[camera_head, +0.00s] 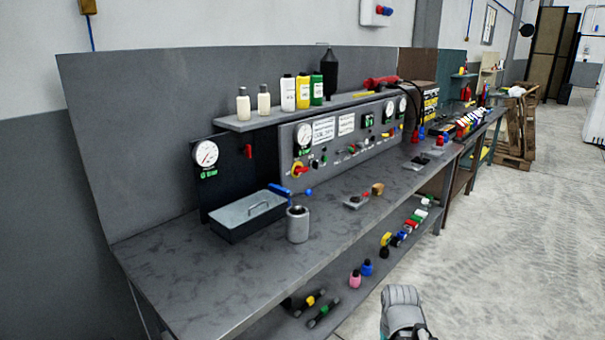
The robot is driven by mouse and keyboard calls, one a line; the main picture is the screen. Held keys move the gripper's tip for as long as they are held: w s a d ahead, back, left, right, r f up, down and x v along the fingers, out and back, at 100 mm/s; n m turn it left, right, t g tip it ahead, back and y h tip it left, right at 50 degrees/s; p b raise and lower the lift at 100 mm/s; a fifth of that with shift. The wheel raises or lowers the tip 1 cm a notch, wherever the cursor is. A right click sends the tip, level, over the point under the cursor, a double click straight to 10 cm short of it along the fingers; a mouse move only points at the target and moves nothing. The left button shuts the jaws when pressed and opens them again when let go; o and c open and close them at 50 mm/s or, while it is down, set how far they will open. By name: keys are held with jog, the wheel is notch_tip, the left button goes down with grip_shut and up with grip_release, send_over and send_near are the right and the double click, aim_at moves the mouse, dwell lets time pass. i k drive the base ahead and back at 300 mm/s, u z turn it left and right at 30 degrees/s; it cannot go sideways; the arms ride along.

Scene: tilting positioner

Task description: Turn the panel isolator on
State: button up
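The panel isolator (298,171) is a red rotary handle on a yellow plate, low at the left end of the grey control panel (330,150). It sits below a round white gauge (304,134). The handle is small in this view, and I cannot tell its exact position. A light grey part of my arm shows at the bottom edge, right of centre, well away from the panel and in front of the bench. My gripper's fingertips are not in view.
The bench top (190,262) carries a grey tray (250,214) and a grey cylinder (298,224) in front of the panel's left end. A blue-handled item (280,189) lies close below the isolator. Bottles stand on the shelf above. The floor (500,240) at right is clear.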

aim_at(299, 170)
jog(key=u, duration=0.1)
jog(key=i, duration=1)
jog(key=z, duration=0.1)
